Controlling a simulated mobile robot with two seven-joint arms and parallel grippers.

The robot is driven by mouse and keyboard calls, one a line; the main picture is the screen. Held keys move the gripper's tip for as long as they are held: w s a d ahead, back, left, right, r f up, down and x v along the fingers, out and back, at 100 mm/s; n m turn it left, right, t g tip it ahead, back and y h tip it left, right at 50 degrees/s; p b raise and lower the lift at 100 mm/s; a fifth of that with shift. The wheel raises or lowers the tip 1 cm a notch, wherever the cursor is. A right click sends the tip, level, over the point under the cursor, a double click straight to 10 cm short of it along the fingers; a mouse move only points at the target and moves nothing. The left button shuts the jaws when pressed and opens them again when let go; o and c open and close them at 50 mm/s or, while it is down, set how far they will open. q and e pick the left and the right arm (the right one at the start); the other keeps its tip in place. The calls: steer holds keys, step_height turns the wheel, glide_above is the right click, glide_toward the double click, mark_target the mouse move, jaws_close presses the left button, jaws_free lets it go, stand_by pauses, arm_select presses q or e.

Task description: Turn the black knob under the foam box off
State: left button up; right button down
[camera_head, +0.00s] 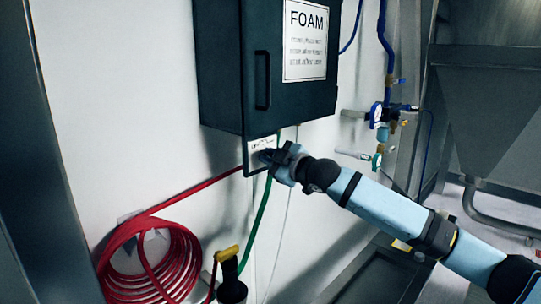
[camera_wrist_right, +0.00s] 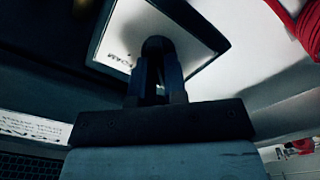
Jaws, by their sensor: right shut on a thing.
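The dark foam box (camera_head: 225,70) hangs on the white wall with a FOAM label on its front. A small white-faced panel with a dark frame (camera_head: 258,148) sits just under it; it also shows in the right wrist view (camera_wrist_right: 108,48). My right gripper (camera_head: 268,156) reaches in from the right and covers the middle of that panel. In the right wrist view, the right gripper (camera_wrist_right: 156,75) is shut on the round black knob (camera_wrist_right: 157,46) in front of the panel face. The knob's pointing direction cannot be made out. My left gripper is not in view.
A coiled red hose (camera_head: 150,262) hangs at the lower left, with a yellow-handled black nozzle (camera_head: 229,262) beside it. A green hose (camera_head: 262,215) runs down from the panel. Blue pipes with gauges (camera_head: 377,115) and a steel hopper (camera_head: 490,100) stand at the right.

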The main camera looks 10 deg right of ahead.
stand_by(0.3)
steer(key=c, duration=1.2)
jaws_free()
steer(key=shift+o, duration=0.2)
steer(key=shift+s, duration=0.1)
steer(key=b+v, duration=0.3)
steer(key=v, duration=1)
steer(key=shift+s+d+b, duration=0.2)
steer(key=shift+s+b, duration=0.1)
